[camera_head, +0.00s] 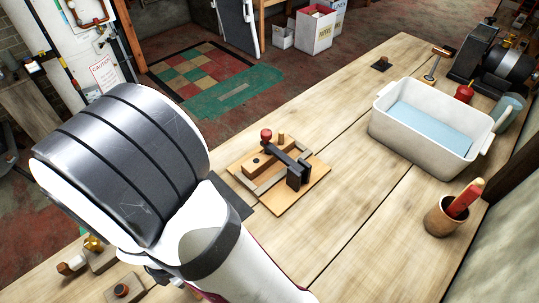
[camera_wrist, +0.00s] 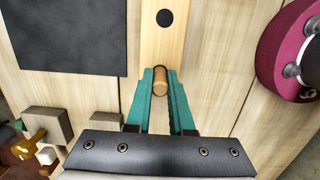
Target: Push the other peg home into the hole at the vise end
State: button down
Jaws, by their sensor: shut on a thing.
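In the wrist view, my gripper (camera_wrist: 160,76) has teal fingers shut on a short round wooden peg (camera_wrist: 160,88). Just ahead of the fingertips a pale wood strip (camera_wrist: 165,45) carries a dark round hole (camera_wrist: 165,17). The peg is apart from that hole in the picture; its height above the strip cannot be told. In the head view, my arm hides the gripper, the held peg and the strip.
A wooden fixture (camera_head: 318,190) with a black clamp and red knob stands mid-bench. A white tub (camera_head: 388,128) and a brown cup (camera_head: 440,218) stand right. A dark mat (camera_wrist: 70,35) lies left of the strip. Wood blocks (camera_wrist: 80,125) stand near my gripper's left.

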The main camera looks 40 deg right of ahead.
jog(key=shift+r, duration=3.6)
jog(key=w+d+r, duration=0.2)
jog(key=w+d, duration=1.1)
jog(key=w+d+r, duration=0.1)
jog(key=w+d, duration=0.1)
jog(key=d, duration=1.7)
jog(key=shift+w+d+r, duration=0.2)
jog(key=shift+w, duration=0.05)
